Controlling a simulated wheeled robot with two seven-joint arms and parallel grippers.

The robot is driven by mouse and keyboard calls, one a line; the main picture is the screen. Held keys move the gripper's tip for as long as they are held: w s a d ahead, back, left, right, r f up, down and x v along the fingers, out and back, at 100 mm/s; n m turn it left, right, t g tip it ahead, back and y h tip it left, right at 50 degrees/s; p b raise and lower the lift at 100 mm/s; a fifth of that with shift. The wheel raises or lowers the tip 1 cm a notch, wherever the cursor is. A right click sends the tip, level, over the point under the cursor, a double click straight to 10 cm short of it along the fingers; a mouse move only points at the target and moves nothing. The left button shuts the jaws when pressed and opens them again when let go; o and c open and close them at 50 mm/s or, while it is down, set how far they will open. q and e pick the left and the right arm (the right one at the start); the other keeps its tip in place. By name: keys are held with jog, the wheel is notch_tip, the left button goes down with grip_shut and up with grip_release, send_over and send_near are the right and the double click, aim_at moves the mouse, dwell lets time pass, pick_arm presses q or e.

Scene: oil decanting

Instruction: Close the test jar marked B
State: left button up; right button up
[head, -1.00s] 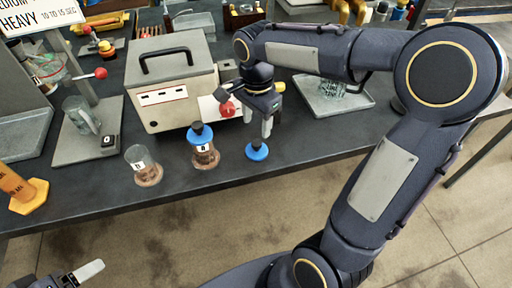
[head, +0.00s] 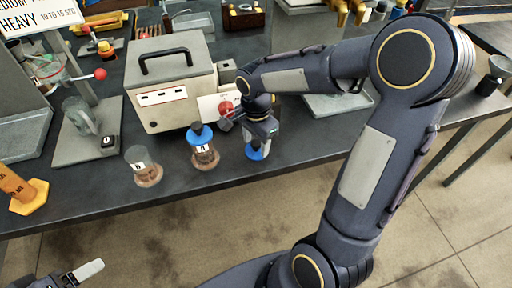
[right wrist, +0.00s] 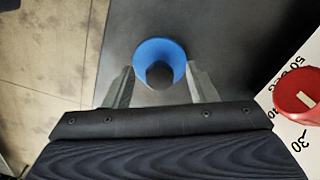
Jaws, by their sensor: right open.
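A blue lid (head: 256,155) with a dark knob lies on the bench. It also shows in the right wrist view (right wrist: 150,48). My right gripper (head: 259,143) is open above it, and in the right wrist view its fingers (right wrist: 160,80) stand on either side of the knob. An open glass jar (head: 146,172) with brown contents and a hard-to-read label stands at the left. A second jar (head: 205,160), its label looking like A, wears a blue lid. My left gripper (head: 88,271) is partly in view at the lower left, away from the jars.
A grey box device (head: 170,85) with a red knob (head: 225,107) stands just behind the lid and jars. The bench's front edge runs close to the jars.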

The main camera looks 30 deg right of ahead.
aim_at(256, 143)
jog(key=c, duration=1)
jog(key=shift+c, duration=0.2)
jog(key=shift+r, duration=0.55)
notch_tip(256, 143, up, 3)
jog(key=shift+s+a+f, duration=0.1)
jog(key=shift+f, duration=0.1)
jog(key=s+a+r+b, duration=0.1)
jog(key=s+a+r, duration=0.6)
jog(key=s+r, duration=0.2)
jog(key=s, duration=0.2)
jog(key=shift+s+a+r, duration=0.2)
jog(key=shift+s+a, duration=0.05)
jog(key=shift+s, duration=0.05)
